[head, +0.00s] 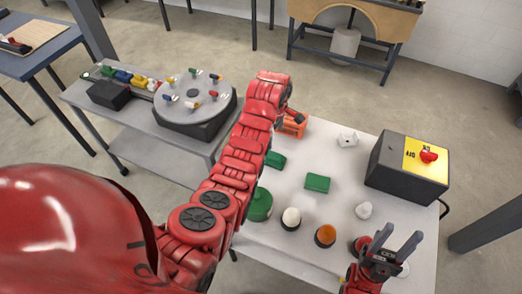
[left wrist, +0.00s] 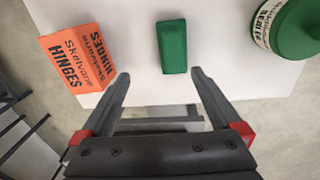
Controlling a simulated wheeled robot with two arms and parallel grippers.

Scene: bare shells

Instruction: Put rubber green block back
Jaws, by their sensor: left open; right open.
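A green block (head: 275,160) lies on the white table (head: 345,215), partly hidden by my left arm in the head view. It appears in the left wrist view (left wrist: 172,47) as a small wedge-like block just beyond the fingertips. My left gripper (left wrist: 160,73) is open and empty, with the block ahead between the lines of its fingers, not touching. A second green block (head: 317,183) lies farther right on the table. I cannot tell which one is rubber. My right gripper (head: 400,236) is open and empty near the table's front right.
An orange hinges box (left wrist: 85,57) and a green round tin (left wrist: 288,28) flank the near block. A turntable (head: 194,100) stands left.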

